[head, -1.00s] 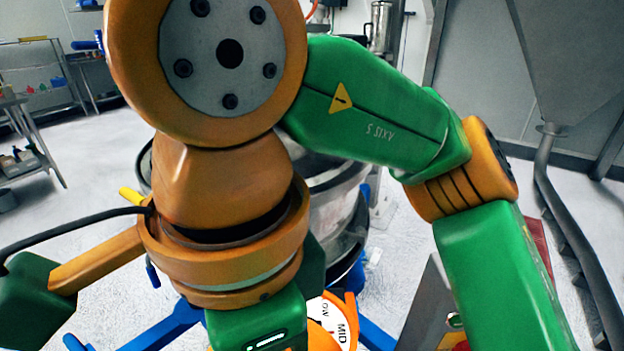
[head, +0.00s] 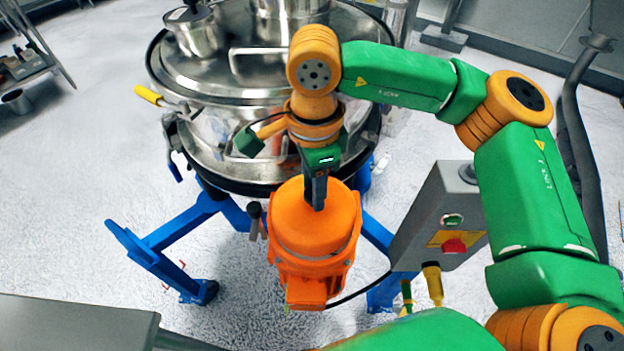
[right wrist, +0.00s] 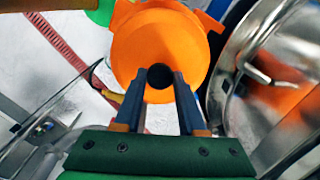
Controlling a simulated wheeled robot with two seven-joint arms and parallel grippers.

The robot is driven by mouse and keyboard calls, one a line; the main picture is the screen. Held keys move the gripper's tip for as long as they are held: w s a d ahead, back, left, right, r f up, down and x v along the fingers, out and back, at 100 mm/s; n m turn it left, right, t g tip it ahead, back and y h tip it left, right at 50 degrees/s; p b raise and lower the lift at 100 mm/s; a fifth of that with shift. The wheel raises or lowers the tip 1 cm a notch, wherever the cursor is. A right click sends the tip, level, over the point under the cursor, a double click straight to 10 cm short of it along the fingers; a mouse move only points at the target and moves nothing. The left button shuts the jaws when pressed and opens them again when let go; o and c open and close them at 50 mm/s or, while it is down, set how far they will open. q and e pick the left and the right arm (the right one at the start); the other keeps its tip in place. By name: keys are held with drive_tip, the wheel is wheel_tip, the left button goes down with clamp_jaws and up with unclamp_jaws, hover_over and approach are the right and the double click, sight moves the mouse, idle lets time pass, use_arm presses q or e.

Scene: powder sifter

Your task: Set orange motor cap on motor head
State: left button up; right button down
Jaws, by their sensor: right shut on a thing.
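The orange motor cap (head: 300,213) is a rounded orange dome over the orange motor head (head: 312,268), in front of the steel sifter. A thin grey band shows between them; I cannot tell if the cap rests fully on the head. My right gripper (head: 317,195) points down onto the cap's top and is shut on it. The motor head's top is hidden. My left gripper is not in view.
The round steel sifter (head: 215,75) stands behind on blue legs (head: 170,230), with a yellow-handled clamp (head: 150,95) at its left. A grey control box (head: 432,215) with a red button stands right of the motor.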

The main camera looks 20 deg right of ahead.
drive_tip(key=shift+f, duration=0.5)
drive_tip(key=shift+f+b, duration=0.6)
drive_tip(key=shift+b, duration=0.2)
drive_tip(key=shift+c, duration=2.4)
unclamp_jaws()
drive_tip(key=shift+r+p, duration=0.85)
drive_tip(key=shift+p, duration=0.05)
wheel_tip(320, 180, up, 12)
drive_tip(key=shift+f, duration=0.15)
